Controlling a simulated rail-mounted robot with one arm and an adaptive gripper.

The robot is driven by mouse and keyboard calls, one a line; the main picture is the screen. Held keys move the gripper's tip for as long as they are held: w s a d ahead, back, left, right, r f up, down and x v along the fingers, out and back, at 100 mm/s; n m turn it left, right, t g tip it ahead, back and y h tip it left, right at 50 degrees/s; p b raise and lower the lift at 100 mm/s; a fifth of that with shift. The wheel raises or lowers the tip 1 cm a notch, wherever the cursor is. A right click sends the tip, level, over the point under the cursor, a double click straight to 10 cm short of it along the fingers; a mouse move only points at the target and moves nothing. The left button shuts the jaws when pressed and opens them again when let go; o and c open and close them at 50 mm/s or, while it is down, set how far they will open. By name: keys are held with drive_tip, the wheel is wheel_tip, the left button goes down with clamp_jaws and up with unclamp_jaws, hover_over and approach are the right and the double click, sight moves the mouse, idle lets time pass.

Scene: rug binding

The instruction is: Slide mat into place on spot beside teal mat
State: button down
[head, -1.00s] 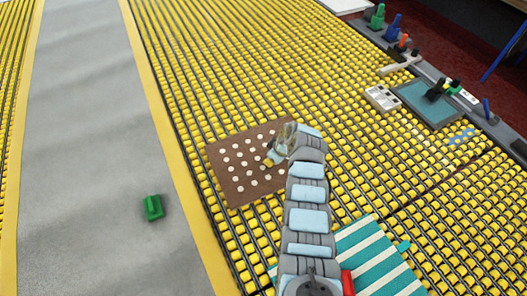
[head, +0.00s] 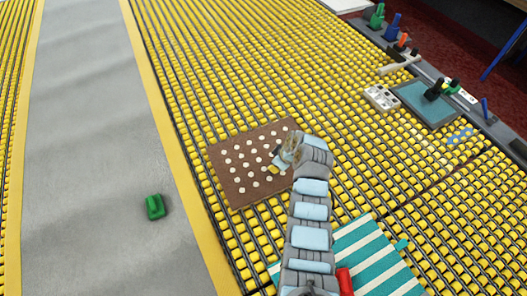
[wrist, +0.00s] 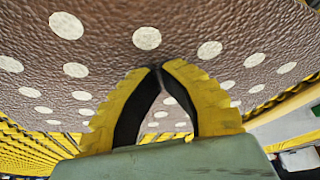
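The brown mat with cream dots (head: 240,180) lies flat on the yellow roller bed, left of my arm in the head view. It fills the upper part of the wrist view (wrist: 200,25). The teal-and-white striped mat (head: 375,255) lies to the lower right, partly hidden by my arm, with a clear stretch of rollers between the mats. My gripper (head: 274,167) is over the right part of the brown mat. In the wrist view its yellow fingertips (wrist: 161,67) meet against or just above the mat, with nothing visible between them. I cannot tell contact for certain.
A green block (head: 155,207) sits on the grey strip at left, bordered by a yellow edge. A white box (head: 381,97), a teal tray (head: 424,103) and a blue dotted piece (head: 459,136) are at right. Open rollers lie above the brown mat.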

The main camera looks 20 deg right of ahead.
sight(286, 185)
drive_tip(key=shift+s+d+p, duration=0.2)
drive_tip(key=shift+s, duration=0.75)
drive_tip(key=shift+s+d+p, duration=0.15)
drive_tip(key=shift+s, duration=0.8)
drive_tip(key=shift+s+d, duration=0.2)
drive_tip(key=shift+s, duration=0.8)
drive_tip(key=shift+s+d, duration=0.15)
drive_tip(key=shift+s, duration=0.8)
drive_tip(key=shift+s, duration=0.1)
drive_tip(key=shift+s+d+f, duration=0.1)
drive_tip(key=shift+s, duration=0.3)
drive_tip(key=shift+s+d, duration=0.15)
drive_tip(key=shift+s, duration=0.6)
drive_tip(key=shift+s+d, duration=0.1)
drive_tip(key=shift+s, duration=0.65)
drive_tip(key=shift+s, duration=0.15)
drive_tip(key=shift+s+d, duration=0.25)
drive_tip(key=shift+s, duration=0.65)
drive_tip(key=shift+s+d+p, duration=0.15)
drive_tip(key=shift+s+p, duration=0.15)
drive_tip(key=shift+s, duration=0.6)
